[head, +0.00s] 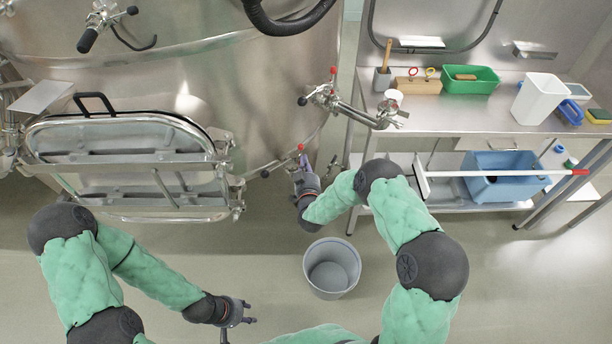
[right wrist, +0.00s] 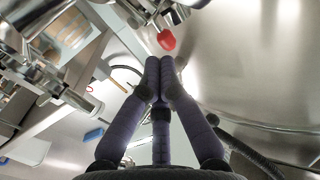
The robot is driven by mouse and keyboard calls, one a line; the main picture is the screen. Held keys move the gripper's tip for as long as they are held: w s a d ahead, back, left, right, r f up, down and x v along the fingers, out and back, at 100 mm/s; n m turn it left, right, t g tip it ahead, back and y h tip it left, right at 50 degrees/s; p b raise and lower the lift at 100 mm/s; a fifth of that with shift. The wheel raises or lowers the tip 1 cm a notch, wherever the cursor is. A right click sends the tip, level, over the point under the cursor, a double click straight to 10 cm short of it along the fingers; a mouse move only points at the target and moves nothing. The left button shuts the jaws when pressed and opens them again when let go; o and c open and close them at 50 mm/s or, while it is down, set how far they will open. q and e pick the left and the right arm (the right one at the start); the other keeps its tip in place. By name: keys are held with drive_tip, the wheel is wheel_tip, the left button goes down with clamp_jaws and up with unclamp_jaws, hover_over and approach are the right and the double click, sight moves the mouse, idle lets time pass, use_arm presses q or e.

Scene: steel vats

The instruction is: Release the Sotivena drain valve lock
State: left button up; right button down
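A large steel vat (head: 250,90) fills the upper left of the head view. Low on its right side is a valve with a red knob (head: 300,146) and a black knob (head: 265,173). The red knob (right wrist: 166,40) shows in the right wrist view just beyond the fingertips, apart from them as far as I can tell. My right gripper (head: 300,168) is by this valve, and its fingertips (right wrist: 163,64) are together with nothing visible between them. The gripper and wrist hide part of the valve. My left gripper (head: 240,318) is open and empty over the floor. No name label is readable.
A higher valve assembly (head: 325,95) with a red tip has a pipe reaching right. The vat's hatch (head: 120,160) is at left. A grey bucket (head: 332,268) stands on the floor below my right arm. A steel bench (head: 450,118) with tools stands at right.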

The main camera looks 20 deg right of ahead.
sight(301, 150)
drive_tip(key=shift+b+x, duration=0.4)
drive_tip(key=shift+x, duration=1.25)
drive_tip(key=shift+w+d+r+m+g+p, duration=0.15)
drive_tip(key=shift+d+m+g+p, duration=0.25)
drive_tip(key=shift+m, duration=0.3)
drive_tip(key=d+m+g+y, duration=0.1)
drive_tip(key=d+m+g+y+b, duration=0.1)
drive_tip(key=m, duration=0.1)
drive_tip(key=w+d+m+g+y, duration=0.1)
drive_tip(key=m, duration=0.1)
drive_tip(key=shift+w+f+g, duration=0.1)
drive_tip(key=shift+f+g, duration=0.3)
drive_tip(key=shift+s+a+f, duration=0.2)
drive_tip(key=shift+s+a, duration=0.05)
drive_tip(key=shift+a, duration=0.5)
